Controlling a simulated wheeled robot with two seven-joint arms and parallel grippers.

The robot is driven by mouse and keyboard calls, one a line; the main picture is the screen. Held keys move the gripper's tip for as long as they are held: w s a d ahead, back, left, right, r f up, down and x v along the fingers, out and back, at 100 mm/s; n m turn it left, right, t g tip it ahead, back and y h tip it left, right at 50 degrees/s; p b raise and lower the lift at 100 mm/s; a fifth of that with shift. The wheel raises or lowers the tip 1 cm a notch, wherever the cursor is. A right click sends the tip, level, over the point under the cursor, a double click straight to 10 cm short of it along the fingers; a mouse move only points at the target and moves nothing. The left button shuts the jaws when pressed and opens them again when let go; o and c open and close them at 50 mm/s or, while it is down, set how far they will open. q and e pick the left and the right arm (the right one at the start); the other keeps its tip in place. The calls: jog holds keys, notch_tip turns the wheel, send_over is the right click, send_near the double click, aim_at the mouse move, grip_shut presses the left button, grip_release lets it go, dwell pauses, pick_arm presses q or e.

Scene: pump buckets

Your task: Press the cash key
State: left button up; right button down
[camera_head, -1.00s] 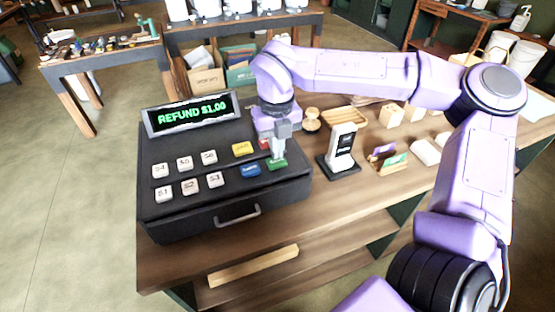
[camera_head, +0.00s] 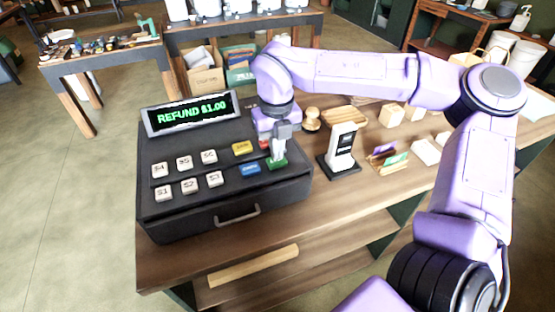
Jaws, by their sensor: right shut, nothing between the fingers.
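A black cash register (camera_head: 180,212) stands on the wooden counter. Its display (camera_head: 192,112) reads "REFUND $1.00" in green. White number keys (camera_head: 190,187) fill its left part. A yellow key (camera_head: 243,147), a blue key (camera_head: 250,169), a partly covered red key (camera_head: 264,144) and a green key (camera_head: 277,164) lie on the right. Key labels there are too small to read. My right gripper (camera_head: 278,157) is shut and empty, pointing down with its tips at the green key. Whether they touch it I cannot tell. My left gripper does not show.
Right of the register stand a card terminal (camera_head: 342,150), a wooden stamp (camera_head: 312,119), a card holder (camera_head: 387,160) and several pale blocks (camera_head: 392,115). The register's drawer handle (camera_head: 237,216) faces front. Bare counter (camera_head: 300,215) lies before the terminal.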

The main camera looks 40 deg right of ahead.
jog(key=shift+f+b, duration=0.5)
jog(key=shift+f, duration=0.3)
dwell(0.4)
notch_tip(320, 180, up, 7)
jog(key=p, duration=0.6)
jog(key=shift+r, duration=0.15)
jog(key=shift+s, duration=0.1)
